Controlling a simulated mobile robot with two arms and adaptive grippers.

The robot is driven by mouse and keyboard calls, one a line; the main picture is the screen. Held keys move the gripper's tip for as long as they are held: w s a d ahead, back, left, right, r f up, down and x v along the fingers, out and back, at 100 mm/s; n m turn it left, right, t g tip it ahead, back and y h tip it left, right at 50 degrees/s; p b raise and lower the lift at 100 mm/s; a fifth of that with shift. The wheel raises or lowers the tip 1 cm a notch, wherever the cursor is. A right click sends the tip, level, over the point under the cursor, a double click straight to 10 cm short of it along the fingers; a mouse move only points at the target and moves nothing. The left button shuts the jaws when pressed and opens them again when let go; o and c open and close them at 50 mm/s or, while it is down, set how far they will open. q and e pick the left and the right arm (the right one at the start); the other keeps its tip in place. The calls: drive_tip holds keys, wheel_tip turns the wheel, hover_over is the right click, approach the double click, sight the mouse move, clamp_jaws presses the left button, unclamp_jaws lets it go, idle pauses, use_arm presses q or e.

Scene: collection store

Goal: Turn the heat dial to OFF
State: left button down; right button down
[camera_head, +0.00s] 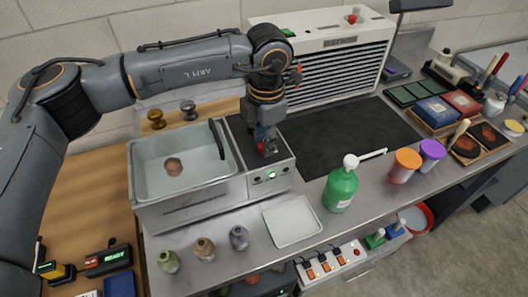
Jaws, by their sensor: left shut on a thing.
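My left gripper (266,146) points down onto the top deck at the right end of a grey metal bath unit (190,205). It is shut on the heat dial there; the fingers hide the dial, so I cannot read its setting. A small lit green display (271,175) shows on the unit's front panel, just below the gripper. The open basin of the bath lies left of the gripper and holds a round brownish object (173,167). My right gripper is not in view.
A green pump bottle (341,186) stands right of the unit, with a pale tray (292,221) in front. Several small jars (205,249) line the bench's front edge. A louvred white cabinet (335,55) stands behind. A dark mat (345,130) is clear.

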use_arm(q)
drive_tip(key=n+b, duration=0.2)
drive_tip(key=shift+f+n+b, duration=0.1)
drive_tip(key=shift+n+b, duration=0.2)
drive_tip(key=shift+b, duration=0.05)
drive_tip(key=shift+n+b, duration=0.45)
drive_tip(key=shift+n, duration=0.15)
drive_tip(key=shift+r, duration=0.2)
drive_tip(key=c, duration=1.1)
unclamp_jaws()
drive_tip(key=shift+o, duration=0.2)
wheel_tip(320, 180, up, 12)
drive_tip(key=shift+s+d, duration=0.15)
drive_tip(key=shift+d, duration=0.15)
